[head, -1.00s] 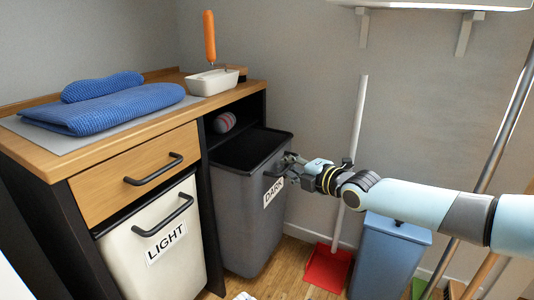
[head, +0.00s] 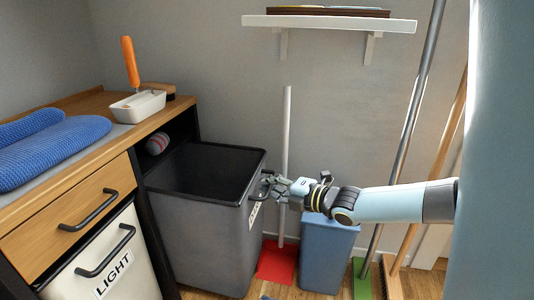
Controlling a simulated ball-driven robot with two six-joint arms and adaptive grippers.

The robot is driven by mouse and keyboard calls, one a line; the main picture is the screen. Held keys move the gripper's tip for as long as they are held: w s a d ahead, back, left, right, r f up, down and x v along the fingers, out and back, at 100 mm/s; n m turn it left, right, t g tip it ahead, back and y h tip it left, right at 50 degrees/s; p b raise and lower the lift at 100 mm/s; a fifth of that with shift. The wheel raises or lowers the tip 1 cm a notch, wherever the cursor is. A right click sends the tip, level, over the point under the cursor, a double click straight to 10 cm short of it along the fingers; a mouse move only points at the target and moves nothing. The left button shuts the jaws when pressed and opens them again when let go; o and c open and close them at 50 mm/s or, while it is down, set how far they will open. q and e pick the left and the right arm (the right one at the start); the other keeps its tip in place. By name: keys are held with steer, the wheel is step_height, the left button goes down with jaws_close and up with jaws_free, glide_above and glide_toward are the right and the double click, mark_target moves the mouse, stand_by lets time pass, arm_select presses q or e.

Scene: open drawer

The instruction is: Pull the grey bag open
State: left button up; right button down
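The grey bag (head: 205,232) is a dark grey, open-topped bin with a label on its front, mostly turned out of sight. It stands pulled out from under the wooden counter, and its dark inside shows. My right gripper (head: 272,189) is at the handle on the bag's front, near the top rim. Its fingers look closed around the handle, though the contact is small in the picture. My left gripper is not in view.
A cream bin (head: 118,262) marked LIGHT and a wooden drawer (head: 70,210) are left of the bag. A red dustpan (head: 276,262) and a blue bin (head: 328,255) stand close on the right. Brooms lean farther right. A wall shelf (head: 330,22) hangs above.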

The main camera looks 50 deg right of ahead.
steer(key=c, duration=1.4)
jaws_free()
steer(key=s, duration=0.4)
steer(key=s+r, duration=0.1)
steer(key=s, duration=0.2)
steer(key=s+r, duration=0.1)
steer(key=s, duration=0.3)
steer(key=shift+s+r, duration=0.1)
steer(key=shift+s, duration=0.25)
